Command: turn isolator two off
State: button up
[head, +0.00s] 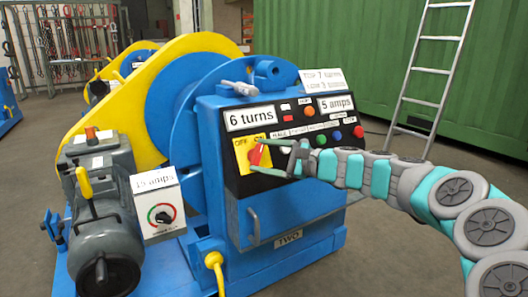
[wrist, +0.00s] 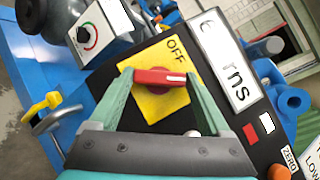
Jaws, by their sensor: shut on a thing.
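Isolator two is a red rotary handle (head: 257,155) on a yellow plate (head: 241,160), set in the black panel of the blue machine marked TWO (head: 288,237). In the wrist view the red handle (wrist: 160,77) lies roughly crosswise between my two green fingers, one at each end. OFF is printed at the upper right of the yellow plate (wrist: 153,105) there; the ON mark is not readable in that view. My gripper (head: 275,158) reaches in from the right and is shut on the handle. Its fingers hide part of the plate in the head view.
A grey bar handle (head: 253,227) sticks out below. An amps dial box (head: 157,205) stands at left. A ladder (head: 428,80) leans on the green container.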

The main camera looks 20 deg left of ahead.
jog(key=n+g+p, duration=0.1)
jog(key=n, duration=0.1)
jog(key=n+h+p, duration=0.1)
jog(key=n, duration=0.1)
jog(key=shift+w+r+g, duration=0.15)
jog(key=shift+g, duration=0.25)
jog(key=n+g+h+p, duration=0.1)
jog(key=n+h, duration=0.1)
jog(key=n, duration=0.1)
jog(key=shift+r+n, duration=0.1)
jog(key=shift+n, duration=0.2)
jog(key=n+h+p, duration=0.1)
jog(key=n+h, duration=0.2)
jog(key=shift+a+n, duration=0.1)
jog(key=shift+n, duration=0.3)
jog(key=shift+a+r+n+h, duration=0.1)
jog(key=shift+r+n+h, duration=0.15)
jog(key=shift+n+h, duration=0.95)
jog(key=shift+n, duration=0.3)
jog(key=o, duration=1.2)
